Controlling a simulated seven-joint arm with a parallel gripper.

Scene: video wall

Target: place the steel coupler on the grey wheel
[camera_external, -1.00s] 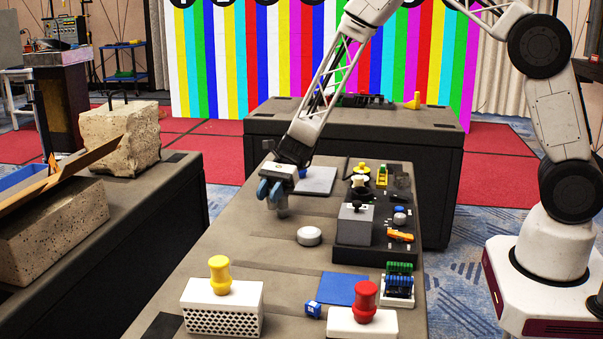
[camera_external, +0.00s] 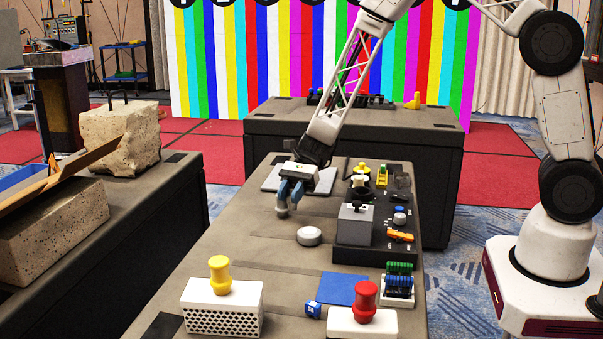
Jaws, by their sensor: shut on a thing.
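My gripper (camera_external: 288,197) has blue fingers and points down over the middle of the grey-brown table. It is shut on a small grey piece, most likely the steel coupler (camera_external: 282,211), mostly hidden by the fingers. A pale grey round disc, which I take for the grey wheel (camera_external: 308,236), lies flat on the table. My gripper is behind it and to its left in the picture, apart from it. The exact height of the held piece above the table is hard to tell.
A black tray (camera_external: 345,256) with a grey box (camera_external: 356,226) and several small parts stands right of the wheel. A grey plate (camera_external: 325,181) lies behind my gripper. White boxes with a yellow knob (camera_external: 219,275) and a red knob (camera_external: 365,301) stand in front. The table left of the wheel is clear.

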